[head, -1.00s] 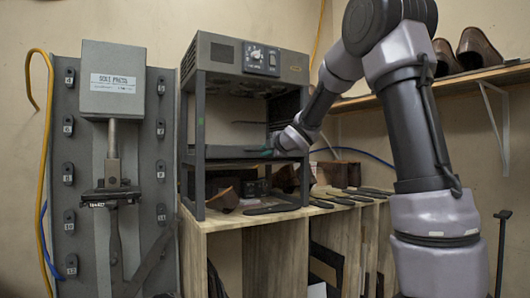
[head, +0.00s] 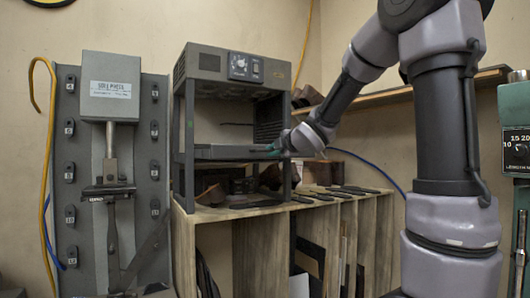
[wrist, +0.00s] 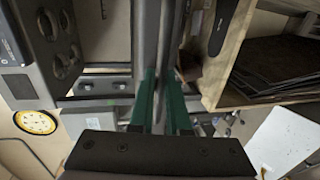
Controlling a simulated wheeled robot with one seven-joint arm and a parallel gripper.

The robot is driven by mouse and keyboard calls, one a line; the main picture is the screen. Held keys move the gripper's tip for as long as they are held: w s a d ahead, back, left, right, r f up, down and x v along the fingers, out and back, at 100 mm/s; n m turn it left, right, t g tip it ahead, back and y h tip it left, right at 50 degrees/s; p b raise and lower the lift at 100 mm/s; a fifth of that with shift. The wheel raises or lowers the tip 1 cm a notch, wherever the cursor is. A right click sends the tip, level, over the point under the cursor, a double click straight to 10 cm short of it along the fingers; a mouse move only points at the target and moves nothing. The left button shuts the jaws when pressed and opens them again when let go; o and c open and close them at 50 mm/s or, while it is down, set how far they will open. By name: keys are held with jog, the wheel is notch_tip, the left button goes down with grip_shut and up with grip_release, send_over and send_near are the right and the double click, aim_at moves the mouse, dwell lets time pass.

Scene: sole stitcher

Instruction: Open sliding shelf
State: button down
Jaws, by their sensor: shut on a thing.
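The sliding shelf (head: 228,153) is a flat dark grey tray at mid height in a grey metal rack, below a control box (head: 237,66). It is roughly level, and I cannot tell how far it stands out of the rack. My gripper (head: 274,150) is at the shelf's right front end. In the wrist view my gripper (wrist: 160,103) has its green fingers on both sides of a grey bar (wrist: 152,42), shut on this shelf edge. The exact contact is partly hidden by the fingers.
A grey sole press (head: 110,85) stands left of the rack. The rack stands on a wooden bench (head: 210,228) with shoe parts and dark flat pieces. A wall shelf (head: 400,95) runs behind my arm, and a green machine (head: 515,115) stands far right.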

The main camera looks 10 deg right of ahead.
jog(key=shift+f+v, duration=0.15)
jog(key=shift+v, duration=0.6)
jog(key=shift+f+v, duration=0.15)
jog(key=shift+v, duration=0.6)
jog(key=c, duration=1.2)
grip_release()
jog(key=shift+o, duration=0.2)
jog(key=v, duration=1)
jog(key=shift+s, duration=0.4)
jog(key=shift+d, duration=0.15)
